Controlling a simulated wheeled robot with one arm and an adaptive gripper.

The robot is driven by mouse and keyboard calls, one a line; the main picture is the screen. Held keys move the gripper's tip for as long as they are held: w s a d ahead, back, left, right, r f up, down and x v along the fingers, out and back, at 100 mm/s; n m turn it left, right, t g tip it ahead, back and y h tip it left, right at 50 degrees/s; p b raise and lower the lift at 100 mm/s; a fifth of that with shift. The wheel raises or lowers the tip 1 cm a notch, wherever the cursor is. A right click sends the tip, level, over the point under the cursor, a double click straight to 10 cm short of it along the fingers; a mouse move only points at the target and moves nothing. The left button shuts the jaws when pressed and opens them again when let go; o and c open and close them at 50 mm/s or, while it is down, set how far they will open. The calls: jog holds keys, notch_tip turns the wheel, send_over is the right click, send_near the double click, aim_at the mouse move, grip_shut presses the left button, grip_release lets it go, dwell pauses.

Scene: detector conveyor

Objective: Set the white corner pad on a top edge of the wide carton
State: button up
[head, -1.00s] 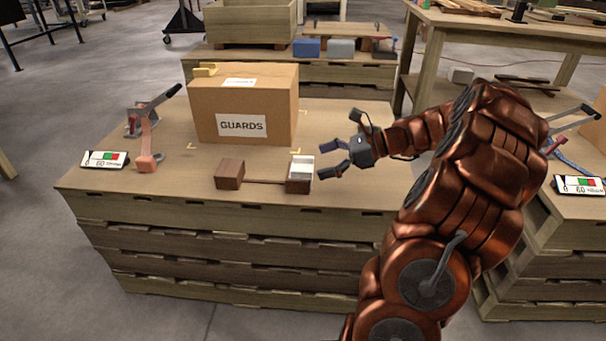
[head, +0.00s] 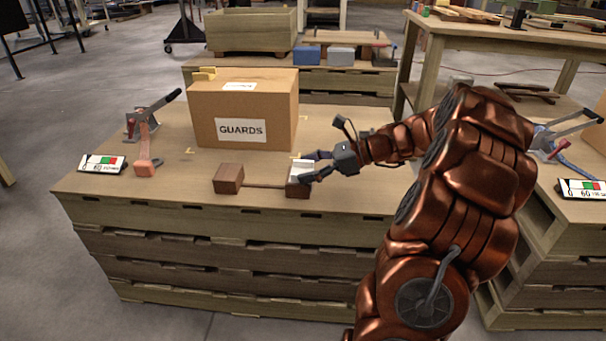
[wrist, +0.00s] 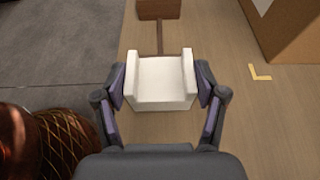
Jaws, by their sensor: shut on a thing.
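The white corner pad (wrist: 160,82) sits between the two fingers of my gripper (wrist: 161,88) in the wrist view, with a finger pressed on each side. In the head view the pad (head: 301,167) rests on the right brown block of a small wooden stand (head: 229,178), and my gripper (head: 317,167) is shut on it from the right. The wide carton (head: 244,107), labelled GUARDS, stands upright behind the stand.
Yellow corner marks are on the table by the carton. The tabletop (head: 350,200) right of the stand is mostly clear. Another table with a display (head: 584,189) stands at the right.

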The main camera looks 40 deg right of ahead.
jog(key=c, duration=0.5)
